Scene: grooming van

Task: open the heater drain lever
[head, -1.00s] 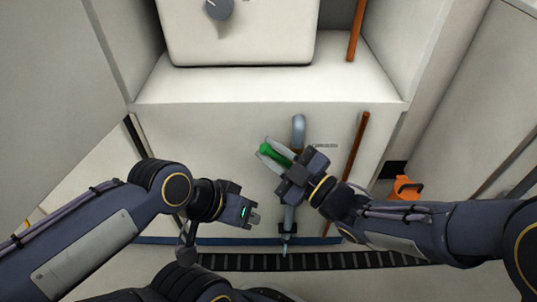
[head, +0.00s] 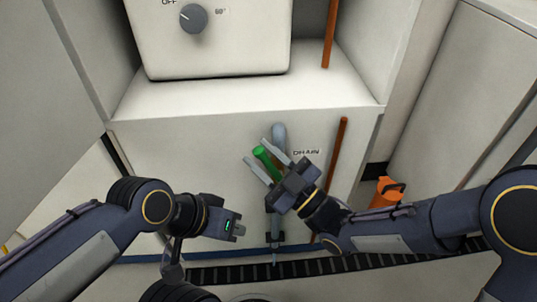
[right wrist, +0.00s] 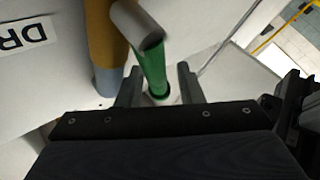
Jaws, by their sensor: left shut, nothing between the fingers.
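The green drain lever (head: 263,156) sits on the grey drain pipe (head: 279,132) at the front of the white cabinet. It slants up and to the left, beside a DRAIN label (head: 306,153). My right gripper (head: 255,150) is open, its two fingers on either side of the lever. In the right wrist view the green lever (right wrist: 152,68) lies between the fingers, with gaps visible on both sides. The lever's base is partly hidden by the gripper. My left gripper (head: 241,230) is shut and empty, to the lower left of the lever, apart from the pipe.
The heater box (head: 215,45) with a grey dial (head: 193,18) stands on the shelf above. A copper-coloured pipe (head: 338,160) runs right of the lever. An orange object (head: 386,192) is on the right. A dark slotted strip (head: 230,273) runs along the bottom.

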